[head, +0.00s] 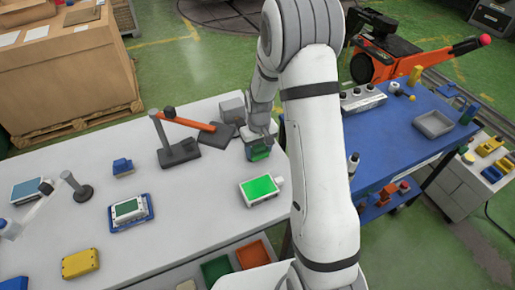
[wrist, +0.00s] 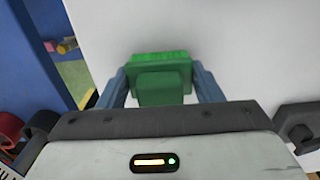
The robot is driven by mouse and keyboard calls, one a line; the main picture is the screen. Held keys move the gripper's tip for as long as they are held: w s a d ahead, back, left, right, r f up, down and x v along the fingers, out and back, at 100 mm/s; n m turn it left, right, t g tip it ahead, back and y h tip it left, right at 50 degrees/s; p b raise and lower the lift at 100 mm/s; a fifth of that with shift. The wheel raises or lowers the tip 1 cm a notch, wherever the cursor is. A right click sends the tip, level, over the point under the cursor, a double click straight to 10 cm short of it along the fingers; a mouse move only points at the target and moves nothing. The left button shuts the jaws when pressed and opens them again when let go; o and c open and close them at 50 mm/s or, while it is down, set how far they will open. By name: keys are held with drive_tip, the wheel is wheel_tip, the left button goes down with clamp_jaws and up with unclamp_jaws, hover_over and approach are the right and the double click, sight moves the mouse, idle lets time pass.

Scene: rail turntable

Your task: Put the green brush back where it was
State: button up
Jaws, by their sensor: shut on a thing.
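The green brush (wrist: 160,75) is between the two blue-grey fingers of my gripper (wrist: 161,88) in the wrist view, with its bright green bristle edge facing away from the wrist. In the head view my gripper (head: 257,143) is low over the far right part of the pale table (head: 190,235), and the brush (head: 259,154) shows as a small green block beneath it. My gripper is shut on the brush. I cannot tell whether the brush touches the tabletop.
A device with a green screen (head: 259,189) lies just in front of the brush. A grey stand with an orange arm (head: 187,123) is to the left. The blue table (head: 395,135) with a grey tray (head: 433,124) is at right. The table's middle is mostly clear.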

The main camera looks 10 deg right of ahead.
sight(259, 145)
drive_tip(key=shift+f, duration=0.35)
drive_tip(key=o, duration=0.9)
drive_tip(key=shift+o, duration=0.2)
wheel_tip(259, 145, up, 12)
drive_tip(key=shift+s+r+b, duration=0.15)
drive_tip(key=shift+r+b, duration=0.1)
drive_tip(key=shift+b, duration=0.6)
drive_tip(key=s+r+m+t, duration=0.1)
drive_tip(key=s+r, duration=0.4)
drive_tip(key=s, duration=0.7)
drive_tip(key=s+r+m+t, duration=0.1)
drive_tip(key=s+r, duration=0.5)
drive_tip(key=s, duration=0.6)
drive_tip(key=shift+a+t, duration=0.15)
drive_tip(key=shift+t, duration=0.55)
drive_tip(key=shift+r, duration=0.1)
